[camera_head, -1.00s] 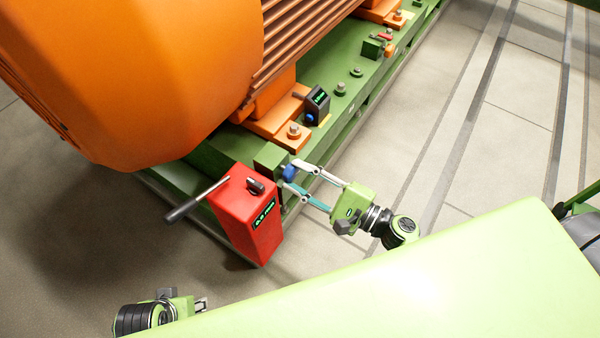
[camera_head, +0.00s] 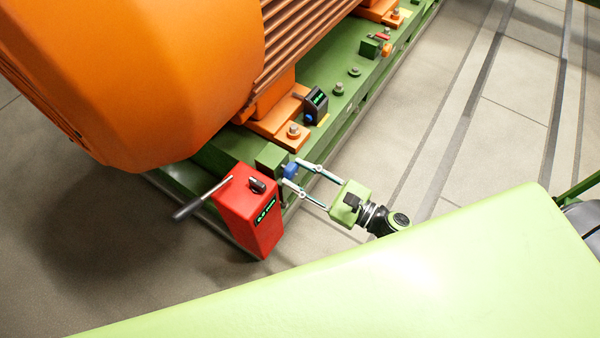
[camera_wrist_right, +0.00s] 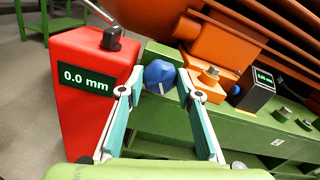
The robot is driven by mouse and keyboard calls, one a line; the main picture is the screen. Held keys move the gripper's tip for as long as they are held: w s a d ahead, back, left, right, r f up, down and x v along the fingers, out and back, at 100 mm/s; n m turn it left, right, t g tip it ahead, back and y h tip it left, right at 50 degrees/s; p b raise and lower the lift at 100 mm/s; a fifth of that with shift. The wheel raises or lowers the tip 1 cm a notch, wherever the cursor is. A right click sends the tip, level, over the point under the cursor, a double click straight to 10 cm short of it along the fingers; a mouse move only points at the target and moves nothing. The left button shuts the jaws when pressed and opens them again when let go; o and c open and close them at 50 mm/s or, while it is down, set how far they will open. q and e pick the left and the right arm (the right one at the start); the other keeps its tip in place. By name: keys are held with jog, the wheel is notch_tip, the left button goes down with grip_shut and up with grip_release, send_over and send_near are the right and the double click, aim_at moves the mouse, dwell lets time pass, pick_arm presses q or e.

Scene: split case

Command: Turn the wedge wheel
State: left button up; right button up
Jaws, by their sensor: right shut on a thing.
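The wedge wheel is a small blue faceted knob (camera_head: 291,171) on the end of a green block (camera_head: 270,158) at the corner of the machine's base. In the right wrist view the blue wheel (camera_wrist_right: 160,76) sits between my fingertips, with a pale mark on its face. My right gripper (camera_head: 292,173) is shut on the wheel, one finger on each side. It also shows in the right wrist view (camera_wrist_right: 161,80). My left gripper is not in view.
A red box (camera_head: 250,217) with a lever and a dark knob stands beside the wheel; its display (camera_wrist_right: 86,79) reads 0.0 mm. A small dark gauge (camera_head: 315,103) stands on the green base (camera_head: 340,112) under the orange motor (camera_head: 130,80). Floor to the right is clear.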

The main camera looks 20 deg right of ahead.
jog(key=shift+f, duration=0.1)
dwell(0.3)
jog(key=o, duration=1.1)
jog(key=shift+s+d, duration=0.15)
jog(key=shift+s, duration=0.05)
jog(key=v, duration=1.1)
jog(key=shift+s+d, duration=0.15)
jog(key=shift+d, duration=0.05)
